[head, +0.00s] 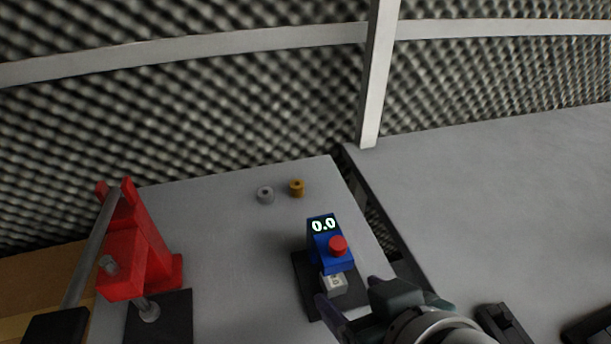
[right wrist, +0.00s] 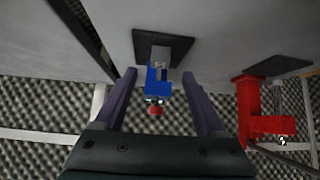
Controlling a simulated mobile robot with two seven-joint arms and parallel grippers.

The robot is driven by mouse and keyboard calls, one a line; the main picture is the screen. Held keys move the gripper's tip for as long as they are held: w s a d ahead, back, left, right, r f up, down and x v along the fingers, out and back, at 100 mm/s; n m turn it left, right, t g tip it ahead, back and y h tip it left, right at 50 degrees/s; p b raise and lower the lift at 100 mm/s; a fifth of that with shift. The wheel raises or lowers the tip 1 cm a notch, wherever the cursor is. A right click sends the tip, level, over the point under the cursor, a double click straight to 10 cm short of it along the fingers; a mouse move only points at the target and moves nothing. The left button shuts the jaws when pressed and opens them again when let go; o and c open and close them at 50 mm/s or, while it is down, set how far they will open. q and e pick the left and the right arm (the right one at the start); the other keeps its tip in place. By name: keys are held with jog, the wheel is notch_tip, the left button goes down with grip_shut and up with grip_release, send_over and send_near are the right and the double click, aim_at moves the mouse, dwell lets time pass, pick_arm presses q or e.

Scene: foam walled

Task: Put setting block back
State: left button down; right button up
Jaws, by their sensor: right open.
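A small pale block (head: 333,284) with dark marking, which looks like the setting block, is on the black base plate (head: 304,272) under the blue gauge (head: 322,242). The gauge has a red knob and reads 0.0. My right gripper (head: 345,289) is open, with its fingers pointing at the gauge and block. In the right wrist view, the open gripper (right wrist: 159,74) has the blue gauge (right wrist: 158,80) between its fingers. The pale block (right wrist: 160,53) appears just beyond the fingertips, and I see no contact. My left gripper is not in view.
A red press (head: 138,255) with a grey lever stands at the left on a dark plate (head: 172,315). A grey ring (head: 265,194) and a brass cylinder (head: 297,187) lie behind the gauge. A gap separates this table from the grey surface (head: 490,190) at right.

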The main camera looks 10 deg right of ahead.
aim_at(335, 282)
jog(key=b+x, duration=0.1)
jog(key=x, duration=0.4)
jog(key=shift+w+f+b, duration=0.3)
grip_shut()
dwell(0.4)
